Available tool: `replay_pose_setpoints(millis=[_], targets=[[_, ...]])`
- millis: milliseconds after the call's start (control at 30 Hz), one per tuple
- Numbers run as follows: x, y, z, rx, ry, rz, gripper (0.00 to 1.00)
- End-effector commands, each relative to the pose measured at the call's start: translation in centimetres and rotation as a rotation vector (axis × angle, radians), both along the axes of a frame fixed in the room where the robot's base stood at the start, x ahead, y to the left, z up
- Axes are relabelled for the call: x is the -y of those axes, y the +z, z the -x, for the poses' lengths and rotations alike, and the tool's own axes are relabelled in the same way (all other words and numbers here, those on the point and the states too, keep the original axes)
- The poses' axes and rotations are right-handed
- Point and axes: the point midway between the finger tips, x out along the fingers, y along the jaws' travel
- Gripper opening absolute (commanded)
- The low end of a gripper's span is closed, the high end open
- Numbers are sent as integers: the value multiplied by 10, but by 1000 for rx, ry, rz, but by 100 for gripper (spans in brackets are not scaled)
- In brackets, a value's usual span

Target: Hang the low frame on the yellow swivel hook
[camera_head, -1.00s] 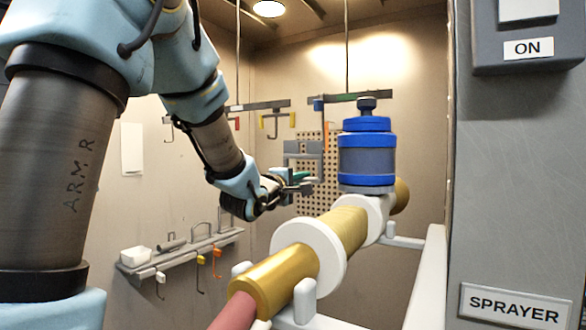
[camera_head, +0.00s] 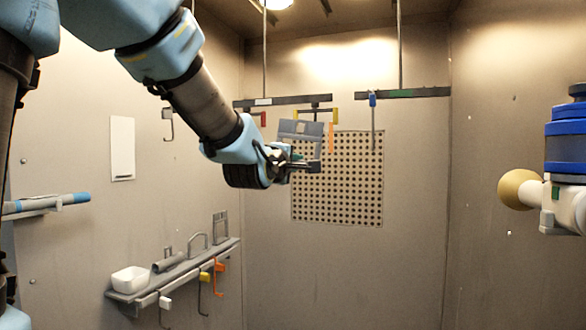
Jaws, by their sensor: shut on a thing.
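My gripper (camera_head: 306,166) is in the middle of the camera_head view, shut on a flat grey frame (camera_head: 314,130) with a square opening. The frame stands above the fingers, roughly upright and slightly tilted. The yellow swivel hook (camera_head: 336,114) hangs from the left overhead bar (camera_head: 283,101). Its right yellow end shows just right of the frame's top, and its left end is largely hidden behind the frame. The frame overlaps the hook in the picture; I cannot tell whether they touch.
A red hook (camera_head: 263,119) hangs close on the left, and an orange strip (camera_head: 331,137) shows beside the frame. A blue hook (camera_head: 372,100) hangs from the right bar (camera_head: 420,92). A perforated panel (camera_head: 350,200) is behind. A wall shelf (camera_head: 190,268) holds several parts.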

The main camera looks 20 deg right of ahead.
Motion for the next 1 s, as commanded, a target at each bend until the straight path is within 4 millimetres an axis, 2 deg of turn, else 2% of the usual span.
replay_pose_setpoints(millis=[267,1000], targets=[[5,2,-3,0,1,-3,0],[43,0,-44,0,2,-3,0]])
